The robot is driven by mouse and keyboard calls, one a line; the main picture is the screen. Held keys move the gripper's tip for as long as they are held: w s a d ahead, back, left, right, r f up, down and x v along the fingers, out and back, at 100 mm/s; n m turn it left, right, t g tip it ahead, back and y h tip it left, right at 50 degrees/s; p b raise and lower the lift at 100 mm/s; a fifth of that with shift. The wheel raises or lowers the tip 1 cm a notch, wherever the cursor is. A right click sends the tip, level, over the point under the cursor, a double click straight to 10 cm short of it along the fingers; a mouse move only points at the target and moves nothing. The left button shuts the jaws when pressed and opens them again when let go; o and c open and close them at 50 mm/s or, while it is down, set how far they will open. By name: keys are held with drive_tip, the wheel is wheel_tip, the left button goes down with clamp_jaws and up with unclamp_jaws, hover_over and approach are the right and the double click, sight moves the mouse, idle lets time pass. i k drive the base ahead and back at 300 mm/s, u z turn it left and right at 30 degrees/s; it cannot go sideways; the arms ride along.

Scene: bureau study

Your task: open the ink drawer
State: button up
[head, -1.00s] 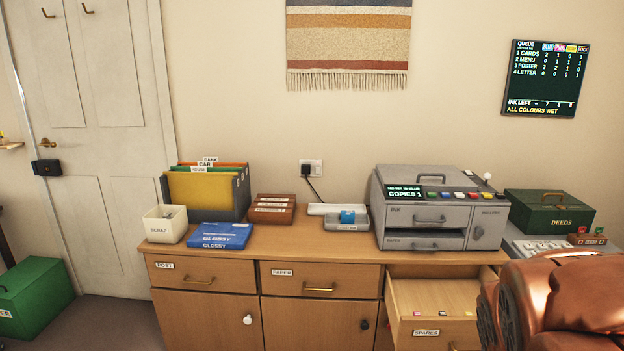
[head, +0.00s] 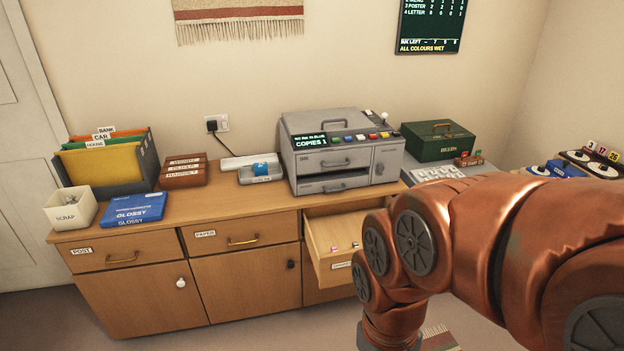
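The grey printer (head: 308,185) stands on the wooden bureau. Its upper front drawer, the ink drawer (head: 322,166), has a small dark label and a grey bar handle (head: 336,162), and it looks shut. Below it is a slot or lower tray (head: 335,185) with its own handle. My copper-coloured arm reaches in from the right, in front of the bureau, and bends down out of the bottom of the picture. My gripper is not in view.
A blue glossy pack (head: 135,209), a scrap bin (head: 72,209) and a grey tray with a blue item (head: 262,174) stand left; a green deeds box (head: 437,141) stands right.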

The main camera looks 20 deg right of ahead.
sight(360, 157)
drive_tip(key=z, duration=0.95)
drive_tip(key=i, duration=0.75)
drive_tip(key=u, duration=0.35)
